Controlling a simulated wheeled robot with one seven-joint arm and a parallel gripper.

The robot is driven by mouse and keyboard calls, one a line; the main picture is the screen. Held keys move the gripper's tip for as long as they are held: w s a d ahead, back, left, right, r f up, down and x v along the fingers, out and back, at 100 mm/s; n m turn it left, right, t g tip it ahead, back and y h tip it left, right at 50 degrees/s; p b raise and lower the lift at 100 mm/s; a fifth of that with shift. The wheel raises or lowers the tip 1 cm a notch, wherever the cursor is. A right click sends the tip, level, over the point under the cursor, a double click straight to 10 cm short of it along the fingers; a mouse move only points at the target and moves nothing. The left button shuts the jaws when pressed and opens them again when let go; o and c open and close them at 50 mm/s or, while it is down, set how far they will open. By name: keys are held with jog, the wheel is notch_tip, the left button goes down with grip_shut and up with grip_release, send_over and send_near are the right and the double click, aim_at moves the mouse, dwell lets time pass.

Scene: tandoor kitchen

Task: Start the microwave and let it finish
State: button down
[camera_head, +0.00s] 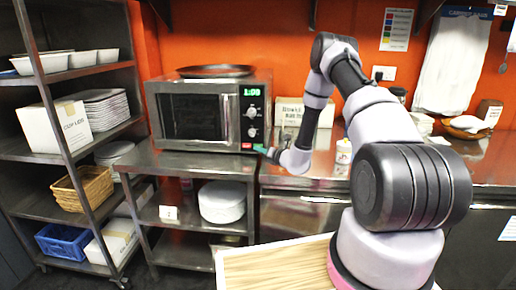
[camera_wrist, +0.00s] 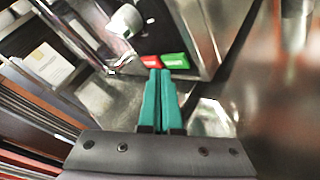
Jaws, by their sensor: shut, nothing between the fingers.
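The microwave (camera_head: 207,113) stands on a steel counter, with its door closed. Its green display (camera_head: 252,92) reads 1:00, and two knobs sit below it. In the wrist view a green button (camera_wrist: 175,61) and a red button (camera_wrist: 150,62) show on the panel's lower edge. In the head view my gripper (camera_head: 262,149) is at the panel's lower right and hides the green button. In the wrist view my gripper (camera_wrist: 165,72) has its teal fingers together and empty, with tips just at the green button. I cannot tell whether they touch it.
A dark round pan (camera_head: 215,71) lies on top of the microwave. A cardboard box (camera_head: 304,113) and a small white bottle (camera_head: 343,151) stand on the counter to the right. A shelf rack (camera_head: 44,85) with boxes and plates stands at the left.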

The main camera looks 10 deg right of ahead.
jog(key=shift+w, duration=0.1)
jog(key=shift+w+d, duration=0.1)
jog(key=shift+w, duration=0.15)
